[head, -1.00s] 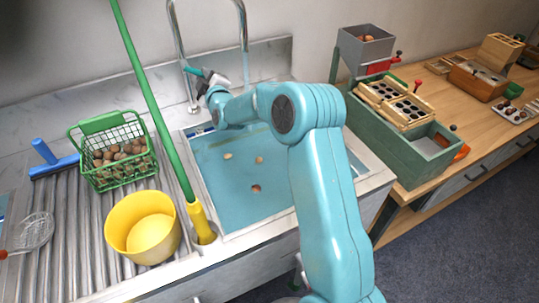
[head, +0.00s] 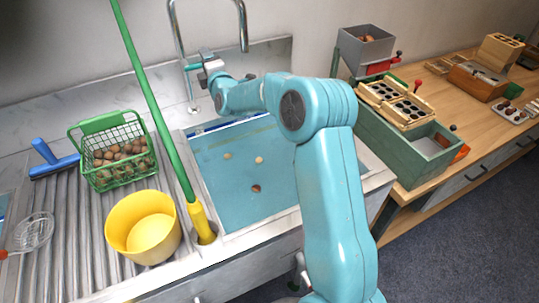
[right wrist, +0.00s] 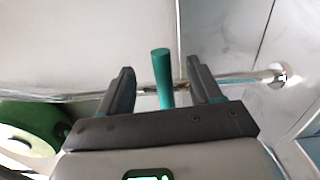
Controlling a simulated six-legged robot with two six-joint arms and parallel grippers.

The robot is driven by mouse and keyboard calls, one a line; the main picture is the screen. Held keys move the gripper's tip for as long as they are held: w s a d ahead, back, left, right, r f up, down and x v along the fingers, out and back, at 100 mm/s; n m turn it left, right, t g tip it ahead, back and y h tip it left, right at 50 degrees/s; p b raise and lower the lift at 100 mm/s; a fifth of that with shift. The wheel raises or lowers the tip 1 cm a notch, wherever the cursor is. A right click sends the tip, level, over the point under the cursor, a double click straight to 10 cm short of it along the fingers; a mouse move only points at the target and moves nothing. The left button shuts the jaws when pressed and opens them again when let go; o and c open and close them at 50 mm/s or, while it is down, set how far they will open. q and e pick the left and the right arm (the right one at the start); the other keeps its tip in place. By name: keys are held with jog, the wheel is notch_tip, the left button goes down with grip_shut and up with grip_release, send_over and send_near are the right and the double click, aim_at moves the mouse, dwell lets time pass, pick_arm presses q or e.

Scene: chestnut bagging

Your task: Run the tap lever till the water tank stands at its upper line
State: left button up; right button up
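The tap (head: 177,30) arches over the sink tank (head: 238,228) at the back wall. No stream shows below its spout now. Blue water (head: 225,190) fills the tank, with 3 chestnuts in it. A dark blue strip runs along its back edge; I cannot read the level against a line. My right gripper (head: 204,62) is at the tap's side in the head view. In the right wrist view my right gripper (right wrist: 162,85) is open, with the teal lever (right wrist: 162,75) between its fingers and gaps on both sides. My left gripper is out of view.
A green pole (head: 150,95) leans beside the tank. A wooden bench (head: 460,115) with boxes and a grey hopper is right.

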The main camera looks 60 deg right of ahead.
jog(key=shift+f, duration=0.1)
dwell(0.3)
jog(key=b+v, duration=0.4)
jog(key=v, duration=0.5)
dwell(0.5)
